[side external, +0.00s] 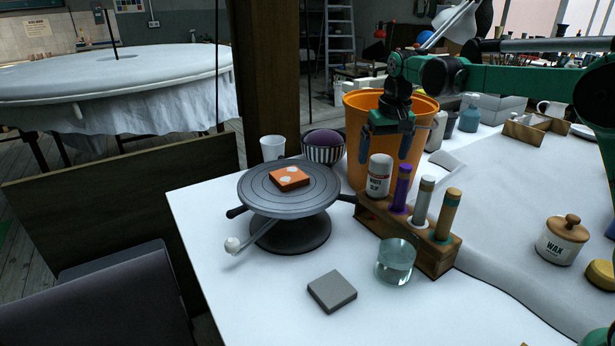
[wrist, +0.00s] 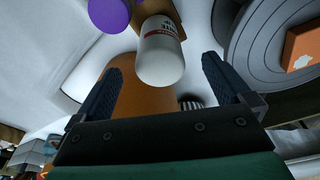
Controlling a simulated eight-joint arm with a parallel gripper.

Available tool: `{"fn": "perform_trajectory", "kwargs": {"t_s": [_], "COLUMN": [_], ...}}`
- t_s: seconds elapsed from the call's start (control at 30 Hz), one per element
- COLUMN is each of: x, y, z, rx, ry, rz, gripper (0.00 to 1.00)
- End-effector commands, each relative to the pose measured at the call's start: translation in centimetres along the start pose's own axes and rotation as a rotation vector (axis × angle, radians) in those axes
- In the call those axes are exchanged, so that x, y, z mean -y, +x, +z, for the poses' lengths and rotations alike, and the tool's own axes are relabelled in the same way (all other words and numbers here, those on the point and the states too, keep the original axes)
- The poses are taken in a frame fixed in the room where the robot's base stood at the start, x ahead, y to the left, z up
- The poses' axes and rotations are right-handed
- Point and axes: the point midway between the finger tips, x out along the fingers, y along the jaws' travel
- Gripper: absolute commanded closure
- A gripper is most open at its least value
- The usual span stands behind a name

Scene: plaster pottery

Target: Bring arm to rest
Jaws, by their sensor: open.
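My gripper (side external: 384,157) is open and empty, pointing down above the white table, in front of the orange bucket (side external: 356,122) in the side view. A white slip bottle (side external: 379,176) stands upright in a wooden rack (side external: 432,257), just below the gripper in the side view. In the wrist view, the white bottle (wrist: 160,52) shows between the two spread fingers (wrist: 160,68), gripped by neither. A dark turntable (side external: 258,190) bears an orange tile (side external: 289,179) with pale patches.
The rack also holds a purple (side external: 402,187), a grey-topped (side external: 422,203) and a tan tube (side external: 446,214). A glass jar (side external: 395,262), grey tile (side external: 332,291), white cup (side external: 272,148), striped bowl (side external: 323,150) and wax pot (side external: 562,240) stand around. The front-left tabletop is clear.

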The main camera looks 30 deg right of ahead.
Motion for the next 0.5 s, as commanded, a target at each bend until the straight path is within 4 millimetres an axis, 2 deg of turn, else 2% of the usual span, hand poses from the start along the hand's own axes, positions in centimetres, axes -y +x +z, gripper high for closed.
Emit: {"fn": "perform_trajectory", "kwargs": {"t_s": [0.17,0.27,0.37,0.5], "x": [0.9,1.7,2.4,3.4], "y": [-1.8,-3.1,-4.0,-4.8], "z": [1.6,3.4,5.6,9.5], "rx": [-0.045,-0.092,-0.147,-0.236], "ry": [-0.034,-0.071,-0.11,-0.174], "rz": [-0.011,-0.022,-0.036,-0.061], "gripper": [0.02,0.02,0.02,0.02]}}
